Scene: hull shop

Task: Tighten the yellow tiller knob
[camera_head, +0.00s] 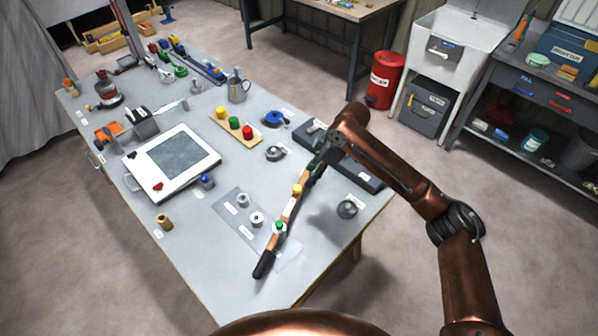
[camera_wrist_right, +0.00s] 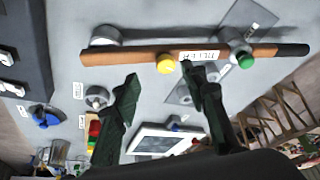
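The yellow tiller knob (camera_head: 297,190) sits on the side of the wooden tiller (camera_head: 288,208), a long bar with a black grip that lies across the front of the table. In the right wrist view the yellow knob (camera_wrist_right: 166,64) stands out from the bar beside a paper label. My right gripper (camera_head: 314,172) is over the far part of the tiller, close to the knob. Its dark fingers (camera_wrist_right: 160,86) are spread apart in the wrist view, with the knob beyond the gap and nothing visible between them. A green knob (camera_head: 279,227) is nearer the black grip. My left gripper is out of view.
A wooden strip (camera_head: 226,133) with yellow, green and red knobs stands behind. A white framed panel (camera_head: 150,182) lies at left. A dark base (camera_head: 365,179) lies under my right arm. A blue round object (camera_head: 276,119) is near the far edge. The front left table corner is clear.

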